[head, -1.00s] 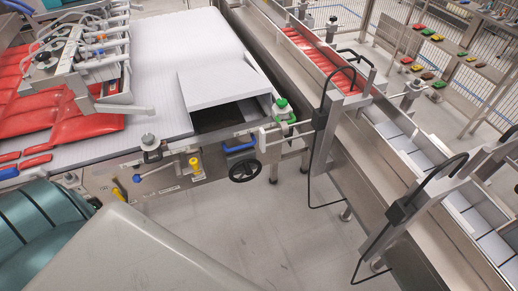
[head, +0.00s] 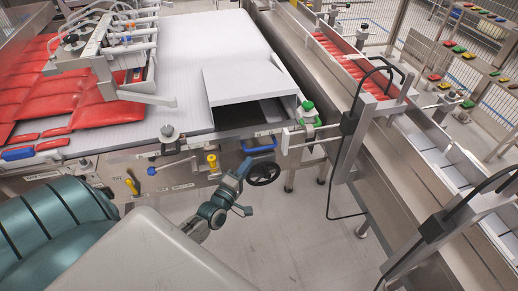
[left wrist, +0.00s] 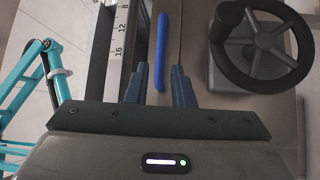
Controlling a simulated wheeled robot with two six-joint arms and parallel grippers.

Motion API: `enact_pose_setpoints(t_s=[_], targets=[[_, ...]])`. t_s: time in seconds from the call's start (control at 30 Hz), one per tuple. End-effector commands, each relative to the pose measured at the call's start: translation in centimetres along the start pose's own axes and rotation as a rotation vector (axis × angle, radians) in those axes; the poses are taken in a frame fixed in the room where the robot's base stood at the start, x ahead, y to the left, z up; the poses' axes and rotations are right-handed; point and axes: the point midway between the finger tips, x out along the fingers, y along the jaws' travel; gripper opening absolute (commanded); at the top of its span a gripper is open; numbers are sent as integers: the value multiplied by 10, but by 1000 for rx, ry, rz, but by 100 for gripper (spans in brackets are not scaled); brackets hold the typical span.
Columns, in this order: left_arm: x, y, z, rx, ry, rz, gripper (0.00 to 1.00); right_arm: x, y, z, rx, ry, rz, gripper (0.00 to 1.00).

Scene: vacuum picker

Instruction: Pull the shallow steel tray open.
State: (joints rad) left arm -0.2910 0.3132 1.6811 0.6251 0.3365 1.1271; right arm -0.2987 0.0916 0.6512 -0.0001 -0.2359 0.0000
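The blue handle (head: 259,147) is on the steel front edge of the machine, below the white sloped cover. I take the steel front by this handle as the tray's; the tray itself is hard to make out and looks closed. My left gripper (head: 243,168) is just in front of and below the handle. In the left wrist view, the open left fingers (left wrist: 158,82) point at the handle (left wrist: 160,45), and its near end appears between them. I cannot tell whether they touch it. My right gripper is not in view.
A black handwheel (head: 263,172) is close to the left gripper's right side and also shows in the left wrist view (left wrist: 262,42). A yellow knob (head: 212,161) is to its left. A steel conveyor (head: 400,170) runs along the right. The floor in front is clear.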

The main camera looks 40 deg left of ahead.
Motion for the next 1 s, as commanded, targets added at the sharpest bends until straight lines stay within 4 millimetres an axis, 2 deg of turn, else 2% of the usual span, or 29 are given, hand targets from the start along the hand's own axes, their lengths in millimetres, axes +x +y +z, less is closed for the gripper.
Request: enact_pose_setpoints(t_s=[0.03, 0.2, 0.4, 0.6, 0.83, 0.87, 0.97, 1.0], targets=[[11, 2, 0, -1, 2, 3, 22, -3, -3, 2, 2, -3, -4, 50], [43, 1, 0, 1, 1, 1, 22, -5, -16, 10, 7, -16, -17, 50], [71, 0, 0, 2, 0, -1, 22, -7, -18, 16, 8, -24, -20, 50], [81, -1, 0, 2, 0, -2, 22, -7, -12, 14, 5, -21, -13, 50], [82, -1, 0, 2, 0, -3, 22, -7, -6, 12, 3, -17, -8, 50], [82, -1, 0, 2, 0, -3, 20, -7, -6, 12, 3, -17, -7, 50], [81, -1, 0, 2, 0, -3, 0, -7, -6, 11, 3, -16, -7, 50], [81, -1, 0, 2, 0, -3, 0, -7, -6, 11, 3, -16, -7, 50]])
